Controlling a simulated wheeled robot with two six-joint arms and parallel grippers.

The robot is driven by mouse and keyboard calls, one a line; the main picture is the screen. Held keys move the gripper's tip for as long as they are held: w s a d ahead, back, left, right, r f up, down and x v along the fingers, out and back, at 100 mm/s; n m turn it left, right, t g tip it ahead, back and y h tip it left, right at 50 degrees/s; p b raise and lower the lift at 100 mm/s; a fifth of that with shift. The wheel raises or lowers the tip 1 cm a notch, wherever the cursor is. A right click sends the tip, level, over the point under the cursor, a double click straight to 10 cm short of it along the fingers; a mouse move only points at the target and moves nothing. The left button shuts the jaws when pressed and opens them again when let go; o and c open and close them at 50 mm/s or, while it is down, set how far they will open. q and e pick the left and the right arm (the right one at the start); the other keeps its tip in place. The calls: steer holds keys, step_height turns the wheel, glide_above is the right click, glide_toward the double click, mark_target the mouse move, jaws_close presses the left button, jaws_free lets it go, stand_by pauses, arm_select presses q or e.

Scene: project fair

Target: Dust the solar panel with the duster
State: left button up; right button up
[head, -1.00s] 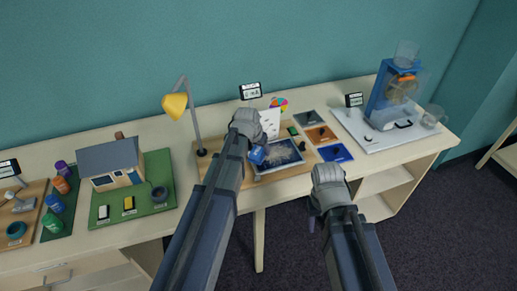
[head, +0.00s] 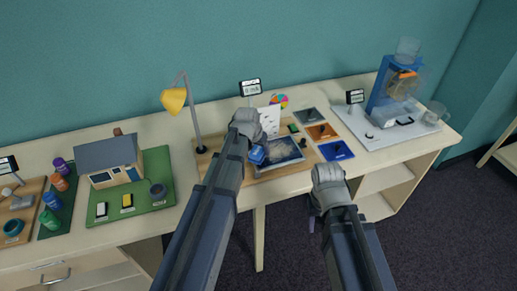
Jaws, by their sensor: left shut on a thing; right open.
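The solar panel (head: 291,162) is a dark, pale-framed rectangle lying on a wooden board on the table. A mottled brownish-grey patch shows on its face; I cannot tell whether it is dust or duster fibres. My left gripper (head: 255,150) is at the panel's left edge, shut on a blue thing (head: 258,156), which appears to be the duster. My forearm and wrist hide most of the grip, and contact with the panel is unclear. My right gripper (head: 319,212) is open and empty, hanging in front of the table's front edge, right of the panel.
A yellow desk lamp (head: 174,100) stands left of my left arm. A model house (head: 112,161) sits on a green board further left. Coloured tiles (head: 322,132) lie right of the panel, and a blue machine (head: 384,92) stands at the far right.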

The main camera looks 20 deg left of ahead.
arm_select(q)
steer(key=shift+f+b, duration=0.4)
steer(key=shift+f, duration=0.1)
steer(key=shift+w+d, duration=0.1)
steer(key=shift+w+d+r, duration=0.1)
steer(key=shift+w+d, duration=0.35)
steer(key=shift+d, duration=0.15)
steer(key=shift+w+d+r, duration=0.1)
steer(key=shift+w+d, duration=0.3)
steer(key=shift+d, duration=0.2)
steer(key=shift+f, duration=0.1)
steer(key=shift+d, duration=0.1)
steer(key=shift+w+d+f, duration=0.1)
steer(key=shift+w+d, duration=0.35)
steer(key=shift+d, duration=0.2)
steer(key=shift+w+d+f, duration=0.1)
steer(key=shift+w+d, duration=0.3)
steer(key=shift+d, duration=0.25)
steer(key=shift+w+d+f, duration=0.1)
steer(key=shift+w+d, duration=0.35)
steer(key=shift+d, duration=0.2)
steer(key=shift+w+d, duration=0.45)
steer(key=shift+d, duration=0.2)
